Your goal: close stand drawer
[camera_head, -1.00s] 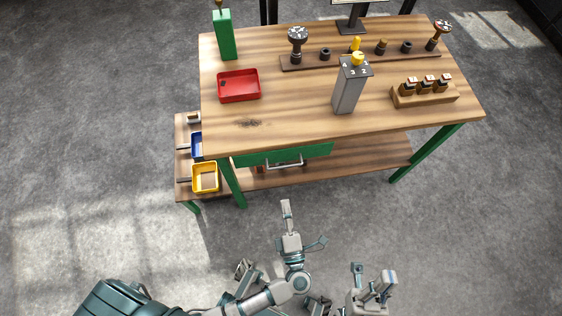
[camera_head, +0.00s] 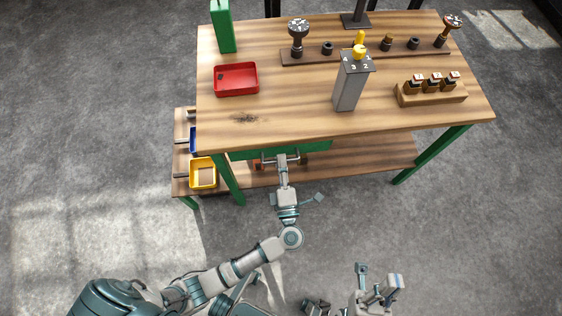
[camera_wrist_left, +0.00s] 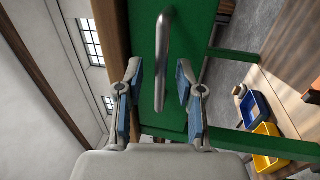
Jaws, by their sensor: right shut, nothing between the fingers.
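The stand drawer has a green front (camera_head: 318,148) under the workbench's front edge. Its grey bar handle (camera_head: 268,161) is partly hidden behind my left gripper (camera_head: 282,162). In the left wrist view the handle (camera_wrist_left: 161,60) stands out from the green front (camera_wrist_left: 195,45). There, my left gripper (camera_wrist_left: 159,75) is open, with one finger on each side of the handle and gaps to both. How far the drawer stands out from the bench is hard to tell. My right gripper (camera_head: 378,290) is shut and empty, low in the head view, away from the bench.
The wooden bench top (camera_head: 290,105) carries a red tray (camera_head: 236,80), a grey selector box (camera_head: 351,85), a wooden block with several small parts (camera_head: 431,95) and a green bottle-like can (camera_head: 222,28). A yellow bin (camera_head: 203,174) sits on the low side shelf. Floor in front is clear.

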